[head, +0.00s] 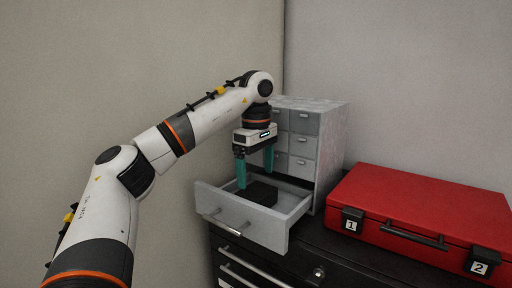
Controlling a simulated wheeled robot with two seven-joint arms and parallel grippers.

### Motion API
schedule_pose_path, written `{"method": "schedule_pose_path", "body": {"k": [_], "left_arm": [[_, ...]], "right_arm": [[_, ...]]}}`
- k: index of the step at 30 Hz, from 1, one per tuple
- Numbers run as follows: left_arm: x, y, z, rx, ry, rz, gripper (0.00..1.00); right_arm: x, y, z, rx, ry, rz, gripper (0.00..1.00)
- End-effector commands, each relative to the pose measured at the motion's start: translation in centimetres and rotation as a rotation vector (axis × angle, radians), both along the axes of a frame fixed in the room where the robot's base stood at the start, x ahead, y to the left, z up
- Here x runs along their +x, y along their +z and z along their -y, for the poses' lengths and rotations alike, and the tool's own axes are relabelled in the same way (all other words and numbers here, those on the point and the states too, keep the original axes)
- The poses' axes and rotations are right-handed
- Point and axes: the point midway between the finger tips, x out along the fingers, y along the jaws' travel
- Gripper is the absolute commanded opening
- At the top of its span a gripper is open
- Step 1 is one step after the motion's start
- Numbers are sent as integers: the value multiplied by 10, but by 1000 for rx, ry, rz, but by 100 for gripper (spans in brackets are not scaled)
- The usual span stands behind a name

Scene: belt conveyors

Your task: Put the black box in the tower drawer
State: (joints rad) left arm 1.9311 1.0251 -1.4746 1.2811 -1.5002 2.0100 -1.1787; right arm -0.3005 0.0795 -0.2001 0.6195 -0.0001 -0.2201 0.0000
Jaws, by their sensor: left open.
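The black box (262,193) lies inside the pulled-out bottom drawer (243,218) of the grey drawer tower (327,150). My left gripper (255,172) is open, with its teal fingers pointing down above the drawer. One fingertip is close to the left side of the box, and the other finger is behind it to the right. I cannot tell whether either finger touches the box. My right gripper is not in view.
A red case (425,205) with labels 1 and 2 stands right of the tower. Both stand on a black tool cabinet (335,258) with metal handles. A wall rises close behind and to the left.

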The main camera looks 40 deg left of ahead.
Motion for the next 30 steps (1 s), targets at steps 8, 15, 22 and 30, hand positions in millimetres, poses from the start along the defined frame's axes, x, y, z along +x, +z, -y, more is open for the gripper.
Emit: {"method": "schedule_pose_path", "body": {"k": [8,15,22,30], "left_arm": [[1,41,1,1,-1,2,91],[0,57,0,0,0,0,91],[0,58,0,0,-1,-1,91],[0,58,0,0,-1,-1,91]], "right_arm": [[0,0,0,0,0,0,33],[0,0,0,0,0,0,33],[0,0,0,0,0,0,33],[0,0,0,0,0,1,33]]}}
